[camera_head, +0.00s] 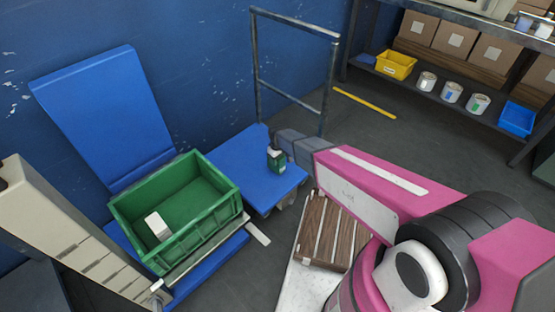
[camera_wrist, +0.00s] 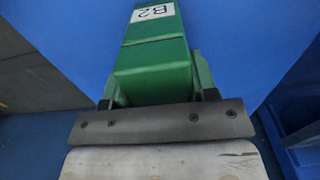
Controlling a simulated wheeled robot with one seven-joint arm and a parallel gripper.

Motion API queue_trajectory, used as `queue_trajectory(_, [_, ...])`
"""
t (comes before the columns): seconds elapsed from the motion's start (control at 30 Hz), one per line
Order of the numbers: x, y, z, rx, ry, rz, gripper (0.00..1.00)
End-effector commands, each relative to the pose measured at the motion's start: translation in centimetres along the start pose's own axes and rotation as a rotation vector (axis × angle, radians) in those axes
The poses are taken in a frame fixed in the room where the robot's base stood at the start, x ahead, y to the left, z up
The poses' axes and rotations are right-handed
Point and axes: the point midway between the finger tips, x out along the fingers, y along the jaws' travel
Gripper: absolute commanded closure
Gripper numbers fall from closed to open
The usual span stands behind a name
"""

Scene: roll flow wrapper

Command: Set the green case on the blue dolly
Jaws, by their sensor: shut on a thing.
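The small green case (camera_head: 277,163) is at the end of my arm, over the right part of the blue dolly's deck (camera_head: 232,160) in the head view. My gripper (camera_head: 280,152) is shut on it. In the wrist view the green case (camera_wrist: 150,75) is between the fingers of my gripper (camera_wrist: 156,92), with a white label reading "B2" at its far end and blue surface around it. I cannot tell whether its underside touches the deck. The dolly has a grey tube handle (camera_head: 295,20) at its back.
A green crate (camera_head: 190,190) with a white block (camera_head: 157,226) in it stands left of the dolly on a blue stand. A brown slatted pallet (camera_head: 330,235) lies in front. Shelves at the right hold boxes, cans, a yellow bin (camera_head: 396,65) and a blue bin (camera_head: 517,118).

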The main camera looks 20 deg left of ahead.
Motion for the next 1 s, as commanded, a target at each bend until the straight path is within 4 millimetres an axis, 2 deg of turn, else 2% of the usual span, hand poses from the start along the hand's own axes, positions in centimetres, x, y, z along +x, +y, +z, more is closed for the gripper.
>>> queue_trajectory(0.17, [0.3,0.0,0.0,0.000,0.000,0.000,0.76])
queue_trajectory(0.2, [0.3,0.0,0.0,0.000,0.000,0.000,0.37])
queue_trajectory(0.27, [0.3,0.0,0.0,0.000,0.000,0.000,0.21])
queue_trajectory(0.53, [0.2,0.0,0.0,0.000,0.000,0.000,0.21])
queue_trajectory(0.67, [-0.5,0.0,0.1,0.000,0.000,0.000,0.21])
queue_trajectory(0.77, [-1.9,-0.1,0.1,0.000,0.000,0.000,0.21])
queue_trajectory(1.0, [-6.8,-0.1,0.2,0.000,0.002,0.001,0.21])
